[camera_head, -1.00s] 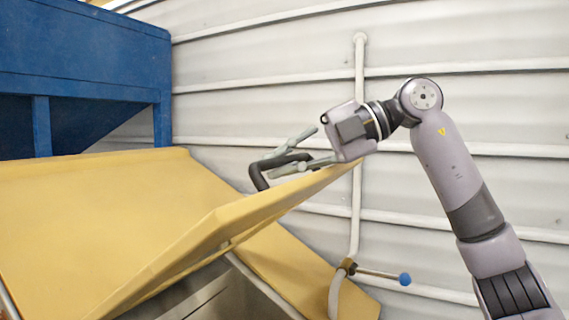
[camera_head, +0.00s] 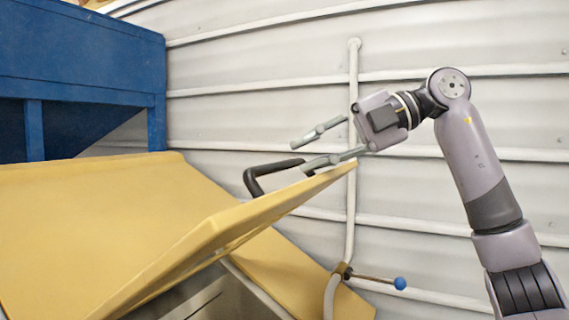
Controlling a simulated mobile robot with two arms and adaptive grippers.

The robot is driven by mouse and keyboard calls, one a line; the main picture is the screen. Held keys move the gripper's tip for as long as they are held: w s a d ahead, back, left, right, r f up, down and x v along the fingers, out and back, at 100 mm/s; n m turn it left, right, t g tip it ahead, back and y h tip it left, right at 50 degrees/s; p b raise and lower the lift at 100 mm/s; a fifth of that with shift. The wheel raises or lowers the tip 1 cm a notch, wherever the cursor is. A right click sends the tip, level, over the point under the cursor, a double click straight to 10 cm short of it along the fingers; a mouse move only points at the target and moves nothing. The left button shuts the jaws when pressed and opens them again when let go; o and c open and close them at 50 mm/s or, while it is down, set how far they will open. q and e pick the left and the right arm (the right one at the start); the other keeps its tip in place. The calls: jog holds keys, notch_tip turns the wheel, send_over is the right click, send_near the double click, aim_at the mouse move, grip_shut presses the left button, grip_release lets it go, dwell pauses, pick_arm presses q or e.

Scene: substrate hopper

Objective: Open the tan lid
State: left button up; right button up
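The tan lid (camera_head: 110,215) is tilted up, its right edge raised over the open metal hopper (camera_head: 225,290). A black bar handle (camera_head: 255,180) stands on top of the lid near its raised corner. My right gripper (camera_head: 312,153) is open, with its two fingers spread apart and pointing left. The upper finger is clear of the handle, to its right. The lower finger is at the lid's raised corner by the handle's right end; I cannot tell whether it touches. My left gripper does not show.
A blue machine frame (camera_head: 80,70) stands behind the lid at left. A ribbed pale wall (camera_head: 460,50) with a vertical pipe (camera_head: 352,120) is behind my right arm. A lever with a blue knob (camera_head: 399,283) sticks out at lower right, beside the hopper's tan side (camera_head: 310,280).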

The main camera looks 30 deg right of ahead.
jog(key=v, duration=0.6)
dwell(0.5)
